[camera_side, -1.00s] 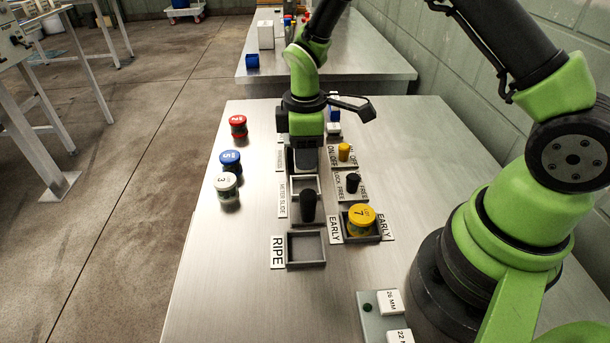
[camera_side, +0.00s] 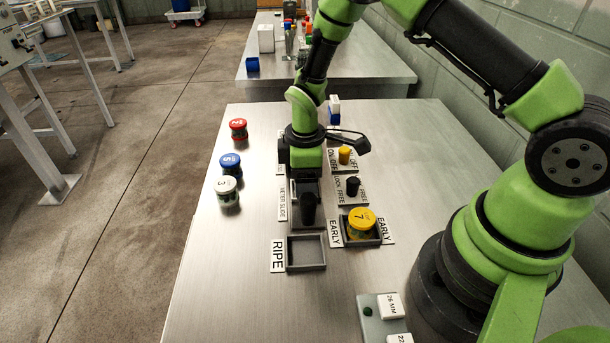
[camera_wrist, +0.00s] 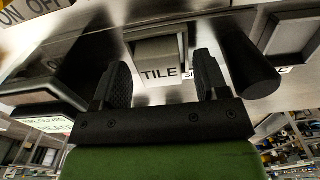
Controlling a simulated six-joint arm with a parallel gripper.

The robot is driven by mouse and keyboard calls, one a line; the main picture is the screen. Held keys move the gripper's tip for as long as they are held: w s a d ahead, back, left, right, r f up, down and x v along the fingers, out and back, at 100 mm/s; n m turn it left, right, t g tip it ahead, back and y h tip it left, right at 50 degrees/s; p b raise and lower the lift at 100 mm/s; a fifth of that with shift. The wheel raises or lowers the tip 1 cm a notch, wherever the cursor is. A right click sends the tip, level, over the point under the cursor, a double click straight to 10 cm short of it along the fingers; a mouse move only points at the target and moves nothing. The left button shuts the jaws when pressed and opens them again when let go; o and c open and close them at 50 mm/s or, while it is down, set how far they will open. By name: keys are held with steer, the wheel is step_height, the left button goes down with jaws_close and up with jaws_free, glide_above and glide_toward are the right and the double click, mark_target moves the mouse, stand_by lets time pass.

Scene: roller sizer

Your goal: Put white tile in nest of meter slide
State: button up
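My gripper (camera_wrist: 163,75) is over the far part of the meter slide. The meter slide (camera_side: 293,222) lies along the table with an upright black handle (camera_side: 309,208), which also shows in the wrist view (camera_wrist: 248,65). Its METER SLIDE label (camera_side: 283,202) is along its left edge. The side view hides the tile behind my gripper. The nest is mostly covered, so I cannot tell whether the tile touches it.
Jars with red (camera_side: 238,124), blue (camera_side: 230,160) and white (camera_side: 226,184) lids stand to the left. Right are a yellow knob (camera_side: 344,155), a black knob (camera_side: 353,186) and a yellow-lidded jar (camera_side: 362,220) in the EARLY tray. The RIPE tray (camera_side: 306,267) is empty.

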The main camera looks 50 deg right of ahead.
steer(key=s+r+m+t, duration=0.2)
steer(key=s+r+m, duration=0.1)
steer(key=r, duration=0.9)
steer(key=s+r+m+t, duration=0.1)
steer(key=s+r+m, duration=0.2)
steer(key=r, duration=0.9)
steer(key=s+a+r+m+t+y, duration=0.1)
steer(key=s+r+m+t, duration=0.1)
steer(key=s, duration=0.4)
steer(key=s+a+r+m+t+y, duration=0.1)
steer(key=s+r+m+t, duration=0.1)
steer(key=s+m, duration=0.3)
steer(key=shift+s+a+r, duration=0.15)
steer(key=shift+s+r, duration=0.4)
steer(key=shift+s, duration=0.25)
